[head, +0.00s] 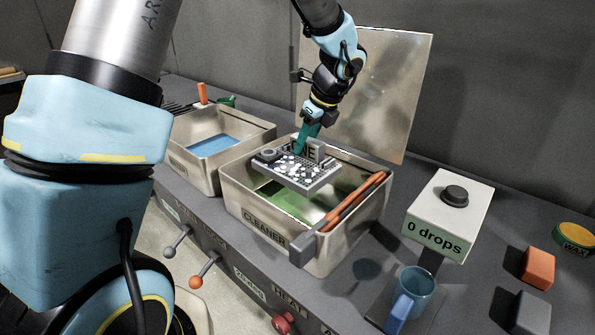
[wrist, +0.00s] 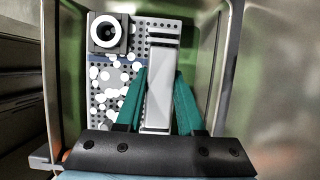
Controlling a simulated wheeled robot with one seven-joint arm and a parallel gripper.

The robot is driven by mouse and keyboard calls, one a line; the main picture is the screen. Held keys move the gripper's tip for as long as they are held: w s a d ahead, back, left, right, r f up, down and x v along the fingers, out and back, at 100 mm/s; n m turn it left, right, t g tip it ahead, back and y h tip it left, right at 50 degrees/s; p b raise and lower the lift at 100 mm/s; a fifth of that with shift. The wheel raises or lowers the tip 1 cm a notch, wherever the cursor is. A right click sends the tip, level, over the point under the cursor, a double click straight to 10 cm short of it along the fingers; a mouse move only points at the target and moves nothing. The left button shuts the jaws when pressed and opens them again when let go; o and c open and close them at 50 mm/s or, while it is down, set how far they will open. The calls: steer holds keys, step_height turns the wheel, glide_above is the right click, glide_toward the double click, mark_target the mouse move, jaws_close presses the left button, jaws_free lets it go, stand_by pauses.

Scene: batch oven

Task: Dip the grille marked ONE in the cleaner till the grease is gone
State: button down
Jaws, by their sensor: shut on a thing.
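My gripper (head: 308,136) is shut on the upright grey handle of the grille (head: 300,172); its teal fingers (wrist: 158,92) also show on both sides of the handle in the wrist view. The grille is a grey perforated plate with many white spots on its left part and a round black-and-white piece at one corner (wrist: 109,33). The grille is held above the green liquid (head: 290,203) in the metal tank marked CLEANER (head: 245,212). I cannot tell whether it touches the liquid.
A tank with blue liquid (head: 213,145) stands to the left. An upright metal panel (head: 385,90) stands behind. Orange-and-black bars (head: 350,202) lie along the cleaner's right rim. A box reading "0 drops" (head: 440,215) and a blue mug (head: 415,285) stand right.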

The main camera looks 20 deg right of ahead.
step_height(320, 180, up, 4)
steer(key=p, duration=0.2)
steer(key=shift+f+p, duration=0.1)
steer(key=shift+p, duration=0.3)
step_height(320, 180, up, 8)
steer(key=shift+f, duration=0.15)
